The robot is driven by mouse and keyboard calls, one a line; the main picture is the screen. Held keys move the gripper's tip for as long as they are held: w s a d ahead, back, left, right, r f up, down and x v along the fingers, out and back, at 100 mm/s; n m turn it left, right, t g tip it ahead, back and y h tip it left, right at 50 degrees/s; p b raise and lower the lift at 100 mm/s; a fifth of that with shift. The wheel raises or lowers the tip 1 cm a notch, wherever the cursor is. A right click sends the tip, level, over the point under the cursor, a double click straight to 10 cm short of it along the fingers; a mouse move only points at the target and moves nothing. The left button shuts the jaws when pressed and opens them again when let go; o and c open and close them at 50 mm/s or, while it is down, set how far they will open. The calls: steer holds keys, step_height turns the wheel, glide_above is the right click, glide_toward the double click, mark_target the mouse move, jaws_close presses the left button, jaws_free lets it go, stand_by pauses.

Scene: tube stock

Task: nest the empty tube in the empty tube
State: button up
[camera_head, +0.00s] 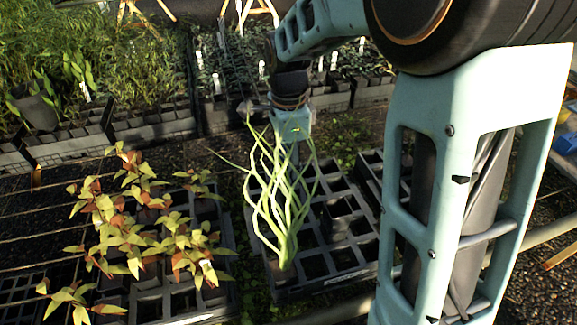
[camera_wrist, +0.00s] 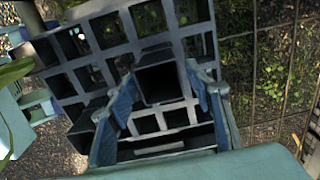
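My gripper (camera_head: 292,128) hangs above the black tray, partly hidden behind a tall plant. In the wrist view my gripper (camera_wrist: 163,80) has its two blue fingers spread wide. An empty square tube (camera_wrist: 160,84) shows between the fingers, its dark open mouth facing the camera; no firm contact can be seen. A second square tube (camera_wrist: 86,124) stands up from the tray left of the left finger. In the head view one dark tube (camera_head: 344,207) stands in the tray to the right of the plant. I cannot tell which of the two it is.
The black celled tray (camera_head: 322,282) has several empty cells. The tall pale-stemmed plant (camera_head: 283,215) stands in its near-left part, close to my gripper. A tray of yellow-red leafy plants (camera_head: 150,230) lies to the left. Planted trays (camera_head: 155,125) line the back.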

steer(key=shift+o, duration=0.3)
step_height(320, 180, up, 12)
stand_by(0.4)
steer(key=shift+s, duration=0.1)
stand_by(0.3)
